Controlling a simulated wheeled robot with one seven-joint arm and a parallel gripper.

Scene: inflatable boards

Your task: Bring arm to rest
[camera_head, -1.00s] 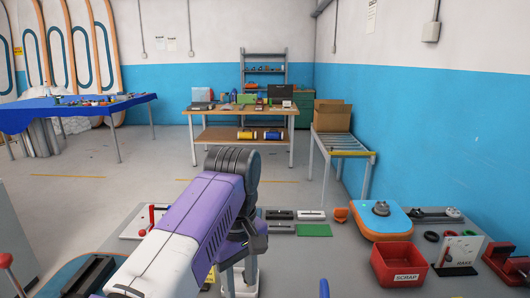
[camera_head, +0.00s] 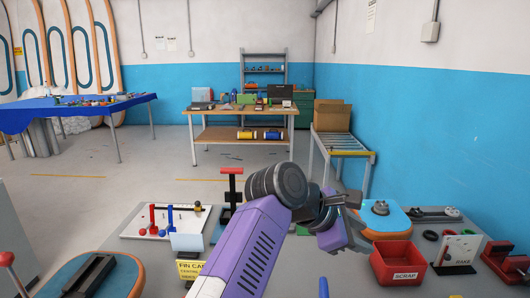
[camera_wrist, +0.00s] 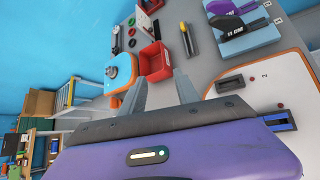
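My purple and grey arm (camera_head: 252,248) rises from the bottom of the head view and bends to the right at a dark joint. Its far end lies in front of the blue, orange-edged board, partly covering it. My gripper's fingers are hard to make out in the head view. In the wrist view my gripper (camera_wrist: 162,90) shows two grey fingers standing apart with nothing between them. The red scrap bin (camera_wrist: 155,62) appears just beyond the fingertips there. I cannot tell the height of the fingers above the bench.
The grey bench (camera_head: 330,270) holds the red scrap bin (camera_head: 398,265), the blue board (camera_head: 392,217), a rake stand (camera_head: 459,250) and a white plate with red and blue levers (camera_head: 150,224). A fin card (camera_head: 190,269) stands left of my arm. A roller table (camera_head: 342,145) stands behind.

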